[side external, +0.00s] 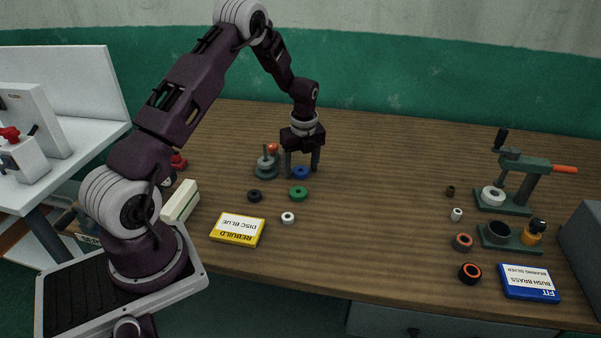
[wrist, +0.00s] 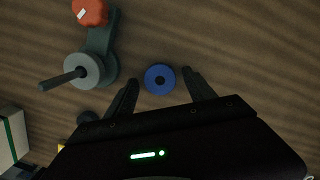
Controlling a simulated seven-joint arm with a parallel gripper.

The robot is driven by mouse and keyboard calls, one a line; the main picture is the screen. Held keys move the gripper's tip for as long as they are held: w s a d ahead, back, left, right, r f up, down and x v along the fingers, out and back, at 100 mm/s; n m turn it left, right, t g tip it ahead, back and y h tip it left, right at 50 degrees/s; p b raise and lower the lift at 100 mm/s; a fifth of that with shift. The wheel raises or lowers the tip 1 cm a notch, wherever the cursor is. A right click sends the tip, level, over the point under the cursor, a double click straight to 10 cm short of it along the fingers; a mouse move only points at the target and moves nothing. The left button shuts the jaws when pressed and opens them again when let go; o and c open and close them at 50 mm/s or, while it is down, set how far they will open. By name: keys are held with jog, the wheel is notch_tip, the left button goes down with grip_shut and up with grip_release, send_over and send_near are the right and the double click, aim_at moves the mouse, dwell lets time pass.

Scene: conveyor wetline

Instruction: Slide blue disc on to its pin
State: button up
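The blue disc (side external: 301,173) lies flat on the table, a ring with a hole in its middle. In the wrist view the disc (wrist: 159,79) sits between and slightly beyond my fingertips. My gripper (side external: 302,171) points down over it with its fingers spread; in the wrist view the open gripper (wrist: 160,77) has a finger on each side, with gaps to the disc. The pin (side external: 265,152) stands upright on a grey-green base just left of my gripper. In the wrist view the pin (wrist: 62,80) rises from a grey round piece at its foot.
A green disc (side external: 298,193), a black ring (side external: 254,196) and a white ring (side external: 288,217) lie in front. A red-orange knob (wrist: 89,12) is on the pin's base. A yellow card (side external: 237,230) reads "REBUILD DISC BLUE". A press (side external: 527,165) stands far right; the middle table is clear.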

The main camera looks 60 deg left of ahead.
grip_shut()
notch_tip(320, 180, up, 10)
jog(key=s+a+r+n, duration=0.4)
jog(key=s+n, duration=0.1)
jog(key=s+a+r+n+g, duration=0.1)
jog(key=s+r+n, duration=0.1)
jog(key=n, duration=0.1)
jog(key=shift+s+a+r, duration=0.35)
jog(key=shift+s+a, duration=0.05)
jog(key=shift+f, duration=3)
